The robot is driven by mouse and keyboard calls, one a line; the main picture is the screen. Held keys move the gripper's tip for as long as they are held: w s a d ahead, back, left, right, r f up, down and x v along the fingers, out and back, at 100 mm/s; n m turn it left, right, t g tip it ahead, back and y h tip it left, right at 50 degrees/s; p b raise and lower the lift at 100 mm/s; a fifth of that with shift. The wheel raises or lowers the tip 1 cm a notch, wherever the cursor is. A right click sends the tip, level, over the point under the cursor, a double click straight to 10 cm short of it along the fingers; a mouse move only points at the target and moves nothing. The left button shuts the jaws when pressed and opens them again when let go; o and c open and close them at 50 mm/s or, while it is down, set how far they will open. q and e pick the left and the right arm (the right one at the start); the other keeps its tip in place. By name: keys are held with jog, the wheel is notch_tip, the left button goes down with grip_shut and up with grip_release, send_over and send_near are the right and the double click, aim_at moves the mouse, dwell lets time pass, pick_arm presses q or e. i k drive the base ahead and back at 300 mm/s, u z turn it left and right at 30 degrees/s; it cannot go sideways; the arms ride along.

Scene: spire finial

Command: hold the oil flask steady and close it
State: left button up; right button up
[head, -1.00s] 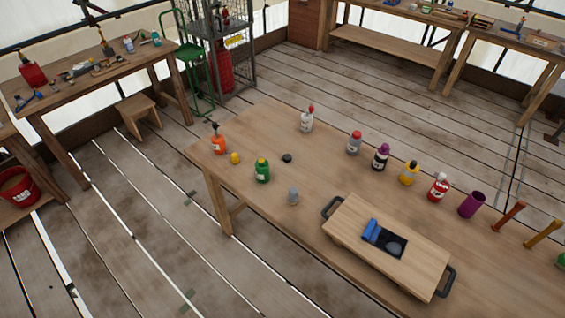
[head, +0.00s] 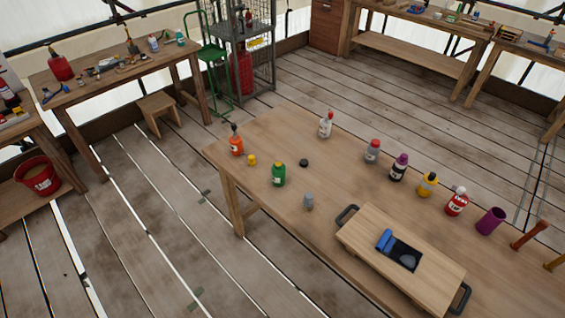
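Several small bottles stand upright on the wooden table; I cannot tell which is the oil flask. An orange bottle (head: 236,146) with a dark nozzle stands at the table's left end. A green bottle (head: 278,175) with a yellowish top stands nearer the front edge. A white bottle (head: 325,126) with a red tip stands toward the back. A small yellow cap-like piece (head: 252,160) and a black disc-like piece (head: 304,163) lie loose between them. A small grey piece (head: 308,202) stands near the front edge. Neither gripper is in view.
Grey (head: 372,152), purple-topped (head: 398,168), yellow (head: 427,185) and red (head: 456,202) bottles line the table's back edge, then a purple cup (head: 490,221). A handled wooden board (head: 364,228) with a blue piece (head: 385,240) in its dark recess lies in front. A stool (head: 158,101) stands apart on the floor.

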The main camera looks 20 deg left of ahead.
aim_at(278, 168)
jog(key=u, duration=2.5)
jog(key=i, duration=3.35)
jog(key=z, duration=4.75)
